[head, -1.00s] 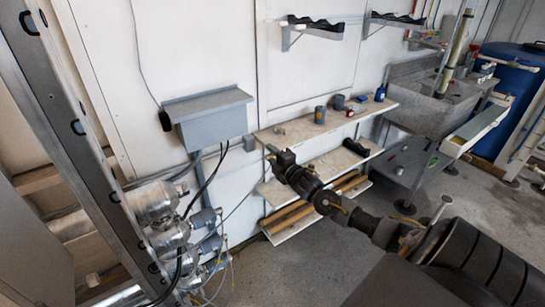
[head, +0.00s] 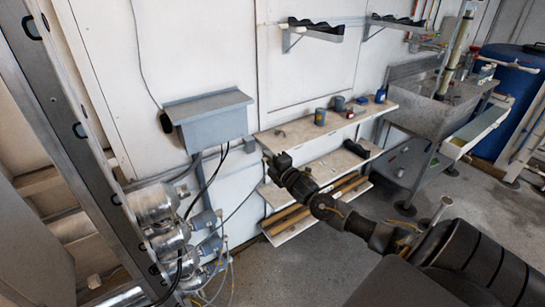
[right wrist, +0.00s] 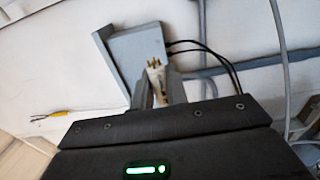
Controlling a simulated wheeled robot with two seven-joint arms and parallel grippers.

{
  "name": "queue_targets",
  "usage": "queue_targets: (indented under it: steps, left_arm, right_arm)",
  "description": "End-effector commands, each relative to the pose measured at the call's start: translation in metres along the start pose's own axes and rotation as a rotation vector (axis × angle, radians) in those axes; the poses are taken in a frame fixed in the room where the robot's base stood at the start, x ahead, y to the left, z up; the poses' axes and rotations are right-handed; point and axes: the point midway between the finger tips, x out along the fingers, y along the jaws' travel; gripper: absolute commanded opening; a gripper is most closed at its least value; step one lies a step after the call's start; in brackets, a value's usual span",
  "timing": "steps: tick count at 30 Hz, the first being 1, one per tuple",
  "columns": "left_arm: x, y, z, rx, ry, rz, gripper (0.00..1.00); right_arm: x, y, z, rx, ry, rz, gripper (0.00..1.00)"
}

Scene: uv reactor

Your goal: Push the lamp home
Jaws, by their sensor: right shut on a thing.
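My right gripper (head: 277,161) is in front of the wall shelves, with its jaws towards the wall. In the right wrist view its two grey fingers (right wrist: 158,88) are shut on a small cream piece with gold pins, which looks like the lamp's connector end (right wrist: 154,70). The pins point away from me, and the rest of the piece is hidden between the fingers. In the head view the piece is too small to make out. Shiny metal reactor cylinders (head: 150,203) with blue-grey ends (head: 204,221) lie at the lower left, apart from the gripper. My left gripper is not in view.
A grey wall box (head: 212,121) with black cables hangs left of the gripper; it also shows in the wrist view (right wrist: 138,50). Shelves (head: 345,116) hold a grey cup (head: 320,117) and small items. A metal sink (head: 432,112) stands right. A metal frame (head: 62,120) rises at left.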

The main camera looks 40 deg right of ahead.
Motion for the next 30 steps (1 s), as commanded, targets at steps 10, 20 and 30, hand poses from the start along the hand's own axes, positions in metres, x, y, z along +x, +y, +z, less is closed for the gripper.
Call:
queue_targets:
  steps: [10,20,30]
  left_arm:
    - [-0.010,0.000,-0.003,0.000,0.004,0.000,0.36]
    - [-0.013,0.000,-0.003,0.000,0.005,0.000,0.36]
    - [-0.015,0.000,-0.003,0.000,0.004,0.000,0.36]
  right_arm:
    - [0.002,0.003,-0.030,0.002,0.000,0.001,0.00]
    - [0.003,0.003,-0.045,0.000,-0.001,0.000,0.00]
    - [0.003,0.003,-0.049,0.002,0.000,0.000,0.00]
